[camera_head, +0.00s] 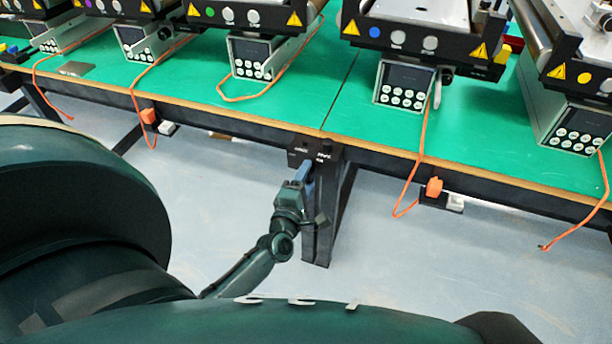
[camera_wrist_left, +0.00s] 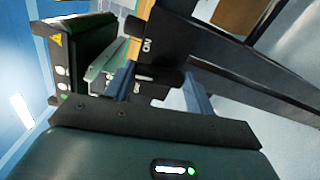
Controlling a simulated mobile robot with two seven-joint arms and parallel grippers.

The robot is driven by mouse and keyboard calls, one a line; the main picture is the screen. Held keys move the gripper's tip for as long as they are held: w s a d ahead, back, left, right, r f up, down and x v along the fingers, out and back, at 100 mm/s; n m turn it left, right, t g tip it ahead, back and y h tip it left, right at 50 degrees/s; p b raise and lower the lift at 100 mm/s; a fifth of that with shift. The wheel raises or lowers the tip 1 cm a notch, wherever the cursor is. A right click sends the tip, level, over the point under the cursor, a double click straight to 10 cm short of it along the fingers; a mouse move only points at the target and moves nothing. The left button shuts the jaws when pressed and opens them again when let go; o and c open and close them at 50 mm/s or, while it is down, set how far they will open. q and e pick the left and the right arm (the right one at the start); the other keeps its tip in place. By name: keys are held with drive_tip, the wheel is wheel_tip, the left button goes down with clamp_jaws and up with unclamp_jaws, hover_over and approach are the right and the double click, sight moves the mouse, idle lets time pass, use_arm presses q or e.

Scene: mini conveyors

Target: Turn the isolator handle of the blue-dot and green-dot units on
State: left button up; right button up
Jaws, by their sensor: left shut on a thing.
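The blue-dot unit (camera_head: 415,42) and the green-dot unit (camera_head: 250,20) stand on the green bench. A dark isolator box (camera_head: 318,150) with white lettering is mounted under the bench's front edge. My left gripper (camera_head: 303,172) is at this box, its blue-grey fingers pointing up at its left part. In the left wrist view its two fingers (camera_wrist_left: 160,88) stand either side of a dark part at the box and are shut on it; it appears to be an isolator handle, mostly hidden. White "ON" lettering shows just beyond. The handle's exact angle cannot be told. My right gripper is not in view.
The green bench (camera_head: 190,85) carries other conveyor units, including a yellow-dot unit (camera_head: 584,79) at right. Orange cables hang over the front edge to orange plugs (camera_head: 434,187). A dark bench leg (camera_head: 320,235) stands below the box. The pale floor in front is clear.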

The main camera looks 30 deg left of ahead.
use_arm(q)
drive_tip(key=shift+m, duration=0.6)
drive_tip(key=shift+f+m, duration=0.1)
drive_tip(key=shift+m, duration=0.2)
drive_tip(key=o, duration=1)
